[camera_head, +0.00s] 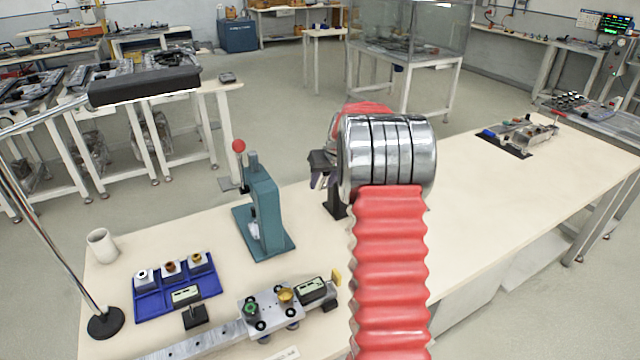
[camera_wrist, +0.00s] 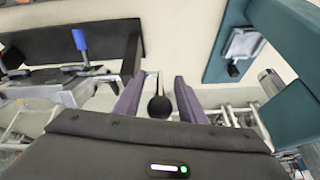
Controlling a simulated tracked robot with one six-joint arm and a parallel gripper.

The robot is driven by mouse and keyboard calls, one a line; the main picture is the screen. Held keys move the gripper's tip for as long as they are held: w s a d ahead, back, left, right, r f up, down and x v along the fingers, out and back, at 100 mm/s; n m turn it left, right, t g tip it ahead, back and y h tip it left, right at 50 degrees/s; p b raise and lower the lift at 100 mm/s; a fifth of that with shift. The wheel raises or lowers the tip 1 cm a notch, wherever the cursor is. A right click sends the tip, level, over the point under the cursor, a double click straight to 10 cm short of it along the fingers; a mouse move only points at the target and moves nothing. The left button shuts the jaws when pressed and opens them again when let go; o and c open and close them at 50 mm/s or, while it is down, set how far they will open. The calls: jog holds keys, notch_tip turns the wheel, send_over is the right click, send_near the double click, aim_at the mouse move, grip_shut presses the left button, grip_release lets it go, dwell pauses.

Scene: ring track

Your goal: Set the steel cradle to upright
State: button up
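My gripper (camera_head: 322,172) is held over the bench, right of the teal press, mostly behind my wrist and arm in the head view. In the wrist view its two purple-grey fingers (camera_wrist: 159,84) are apart. A black ball knob (camera_wrist: 160,106) on a thin rod shows in the gap, with space on both sides; I cannot tell its depth. Beside the fingers, a silver metal frame (camera_wrist: 85,86), likely the steel cradle, stands by a black plate (camera_wrist: 85,42) with a blue-tipped lever (camera_wrist: 80,42).
The teal press (camera_head: 265,205) with a red-knobbed lever stands close left; it fills the wrist view's right side. A blue tray (camera_head: 178,288), a rail fixture (camera_head: 270,310), a cup (camera_head: 101,245) and a lamp are left. A black-based fixture (camera_head: 510,138) is far right; bench between is clear.

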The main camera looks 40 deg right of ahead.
jog(key=d+v, duration=0.1)
jog(key=v, duration=1.2)
jog(key=shift+a, duration=0.5)
jog(key=shift+r, duration=0.1)
jog(key=shift+c, duration=0.3)
